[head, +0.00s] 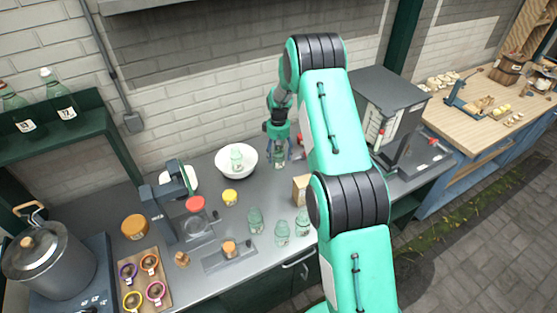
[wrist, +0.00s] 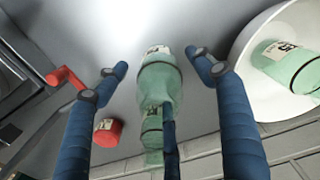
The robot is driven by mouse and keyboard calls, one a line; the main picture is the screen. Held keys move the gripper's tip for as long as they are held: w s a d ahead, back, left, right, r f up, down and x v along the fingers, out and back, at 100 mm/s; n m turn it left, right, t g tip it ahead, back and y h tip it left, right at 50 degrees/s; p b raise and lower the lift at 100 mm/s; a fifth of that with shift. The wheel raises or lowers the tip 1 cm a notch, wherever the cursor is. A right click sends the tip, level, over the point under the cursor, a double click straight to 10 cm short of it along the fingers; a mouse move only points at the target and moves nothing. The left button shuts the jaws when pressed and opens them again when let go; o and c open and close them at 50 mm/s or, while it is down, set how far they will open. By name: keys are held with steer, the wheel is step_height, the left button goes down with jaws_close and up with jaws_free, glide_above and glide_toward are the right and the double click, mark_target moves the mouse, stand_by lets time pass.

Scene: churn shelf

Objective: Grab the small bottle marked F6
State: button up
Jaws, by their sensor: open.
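My gripper (head: 279,155) is over the back of the grey counter, right of the white bowl. In the wrist view my gripper (wrist: 158,62) is open, its blue fingers spread on both sides of a small green glass bottle (wrist: 158,84). A gap shows between each side finger and the bottle. A third finger crosses its lower part. Its pale label is at a steep angle and I cannot read it. The bottle also shows under my gripper in the head view (head: 279,159). Another green bottle (head: 236,154) is in the white bowl (head: 222,171); its label is not clearly legible.
Several green bottles, one here (head: 256,220), stand near the counter's front. A small tan box (head: 300,188) and a yellow-topped jar (head: 229,197) are nearby. Two more bottles stand on the left green shelf (head: 62,140). A grey machine (head: 385,100) stands right of my arm.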

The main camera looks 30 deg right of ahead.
steer(key=shift+f, duration=1.4)
steer(key=c, duration=1.4)
